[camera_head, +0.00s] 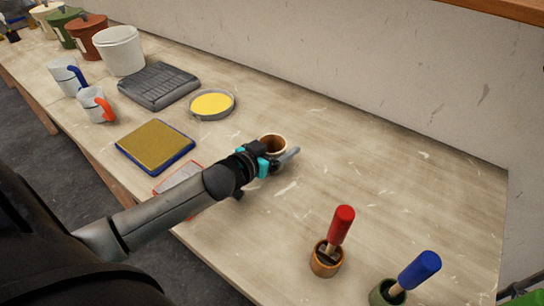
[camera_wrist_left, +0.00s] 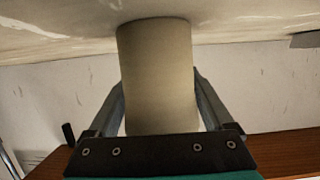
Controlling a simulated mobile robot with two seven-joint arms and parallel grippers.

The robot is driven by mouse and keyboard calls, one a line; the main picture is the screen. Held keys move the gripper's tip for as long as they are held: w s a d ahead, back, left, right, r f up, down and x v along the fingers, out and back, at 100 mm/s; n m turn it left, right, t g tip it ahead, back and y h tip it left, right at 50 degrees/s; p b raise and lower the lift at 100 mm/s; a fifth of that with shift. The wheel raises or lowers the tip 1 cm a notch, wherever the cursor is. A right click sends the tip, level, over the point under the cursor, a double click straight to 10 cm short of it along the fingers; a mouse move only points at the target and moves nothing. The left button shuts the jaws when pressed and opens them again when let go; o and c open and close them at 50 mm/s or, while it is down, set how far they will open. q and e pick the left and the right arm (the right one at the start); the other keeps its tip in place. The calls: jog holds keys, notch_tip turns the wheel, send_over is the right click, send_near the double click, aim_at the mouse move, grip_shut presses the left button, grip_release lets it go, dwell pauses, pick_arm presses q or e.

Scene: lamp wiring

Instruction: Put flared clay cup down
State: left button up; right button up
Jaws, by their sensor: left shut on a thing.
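The flared clay cup (camera_head: 272,142) is pale tan with a brown rim and a dark inside, and looks upright over the middle of the table. My left gripper (camera_head: 278,156) is shut on it from the near side, and the gripper hides its lower part in the head view. In the left wrist view the cup's plain pale wall (camera_wrist_left: 158,75) sits between the two grey fingers, and the table surface (camera_wrist_left: 60,25) shows at the top. The cup's end is at or very close to the table; I cannot tell if it touches. My right gripper is not in view.
A yellow-filled round dish (camera_head: 212,105), a dark ridged block (camera_head: 158,86) and a blue-edged ochre pad (camera_head: 155,146) lie to the left. A red-handled tool (camera_head: 341,225) and a blue-handled one (camera_head: 418,270) stand in holders at lower right. The table right of the cup is clear.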

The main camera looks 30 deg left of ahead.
pick_arm(q)
jog(key=shift+r, duration=0.1)
grip_shut()
